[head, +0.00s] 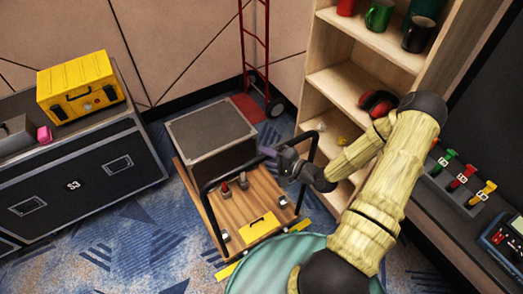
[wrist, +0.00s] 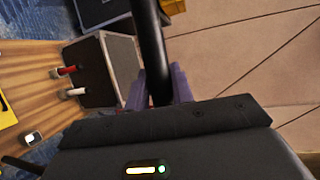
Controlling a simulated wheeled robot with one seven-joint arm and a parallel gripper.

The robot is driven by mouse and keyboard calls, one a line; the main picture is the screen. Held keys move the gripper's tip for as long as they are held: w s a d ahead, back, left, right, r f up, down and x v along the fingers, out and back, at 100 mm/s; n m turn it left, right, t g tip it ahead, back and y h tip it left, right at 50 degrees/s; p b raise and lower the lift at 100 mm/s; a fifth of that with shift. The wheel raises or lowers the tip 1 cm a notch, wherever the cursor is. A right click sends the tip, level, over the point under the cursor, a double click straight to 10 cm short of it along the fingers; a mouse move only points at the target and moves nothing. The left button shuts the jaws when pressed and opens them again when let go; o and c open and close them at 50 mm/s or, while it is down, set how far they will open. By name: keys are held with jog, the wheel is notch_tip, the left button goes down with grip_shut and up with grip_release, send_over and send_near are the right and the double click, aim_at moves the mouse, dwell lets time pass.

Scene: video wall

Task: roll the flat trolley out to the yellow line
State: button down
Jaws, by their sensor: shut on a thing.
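The flat trolley (head: 199,193) has a wooden deck and a black tubular handle, and stands on the blue carpet. Its deck also shows in the wrist view (wrist: 35,75). A large dark box (head: 212,140) sits at its far end. A small yellow case and several small items lie on the near part of the deck. My gripper (head: 270,153) is shut on the trolley's black handle (wrist: 153,45), its purple fingers on either side of the bar. The yellow line (head: 228,271) shows in pieces on the floor at the trolley's near edge, partly hidden by the trolley and a green round surface.
A black flight case (head: 88,158) with a yellow toolbox (head: 80,86) on top stands left. A red hand truck (head: 262,95) leans at the back wall. A wooden shelf (head: 340,55) stands right of the trolley. Open carpet lies to the left front.

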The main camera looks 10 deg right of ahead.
jog(key=shift+s+d, duration=0.2)
jog(key=shift+s, duration=0.5)
jog(key=c, duration=1.2)
grip_release()
jog(key=shift+w, duration=0.1)
jog(key=b+v, duration=0.1)
jog(key=v, duration=1.6)
jog(key=shift+s+d, duration=0.2)
jog(key=shift+s, duration=0.05)
